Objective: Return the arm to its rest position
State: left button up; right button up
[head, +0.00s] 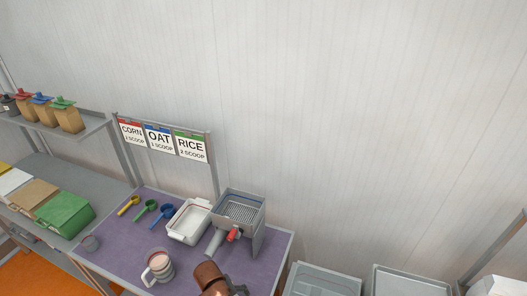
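A pale mug-like container (158,266) with a handle stands in front of the tray.
Yellow (128,206), green (146,209) and blue (162,215) scoops lie at the table's back left. Signs (159,138) hang behind. Bags (66,115) stand on a left shelf. Grey bins (322,281) are at the lower right.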

pick_arm(q)
jog(key=s+a+r+m+t+y, duration=0.1)
jog(key=s+a+m+t+y, duration=0.35)
jog(key=s+a, duration=1.75)
notch_tip(320, 180, down, 32)
jog(key=w+m+g+h+b, duration=0.1)
jog(key=m+g+h+b, duration=0.15)
jog(key=b, duration=0.35)
jog(key=s+f+g+b, duration=0.1)
jog(key=s+f+b, duration=0.2)
jog(key=s+f, duration=0.7)
jog(key=s+f+b, duration=0.4)
jog(key=s+f, duration=0.6)
jog(key=f, duration=0.8)
jog(key=shift+d+g, duration=0.3)
jog(key=shift+g, duration=0.1)
